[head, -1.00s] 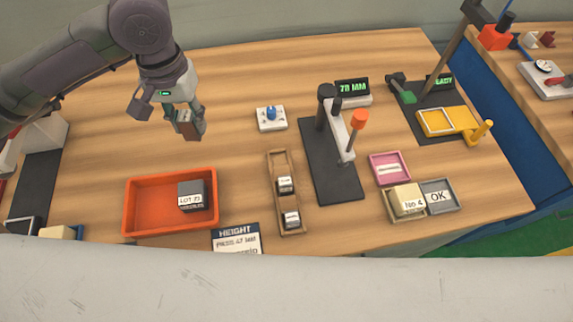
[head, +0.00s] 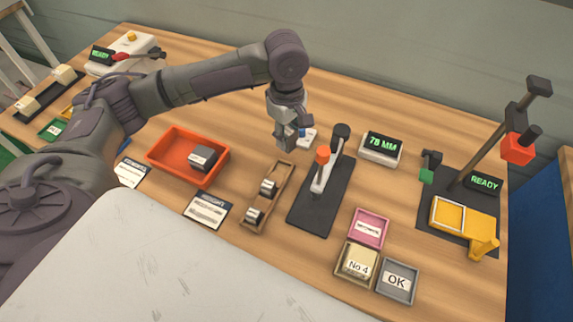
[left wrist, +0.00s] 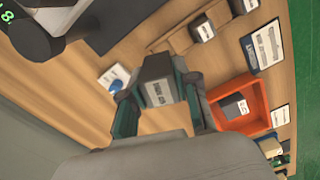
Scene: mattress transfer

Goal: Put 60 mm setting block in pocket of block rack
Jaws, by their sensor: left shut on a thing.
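My left gripper (head: 287,140) is above the table, near the far end of the block rack. In the left wrist view its fingers (left wrist: 155,103) are shut on a dark grey block (left wrist: 160,80) with a pale label too blurred to read. The wooden block rack (head: 283,172) is a long narrow tray. Two labelled blocks, one in the middle (head: 268,187) and one at the near end (head: 254,215), sit in it. Its far end looks empty. In the left wrist view the rack (left wrist: 178,42) lies beyond the held block, apart from it. My right gripper is not in view.
An orange bin (head: 165,151) holding a dark block (head: 203,157) stands left of the rack. A black-based stand (head: 310,212) with an orange knob is close on the right. A white unit with a blue knob (head: 308,136) is behind the gripper. A card (head: 207,209) lies in front.

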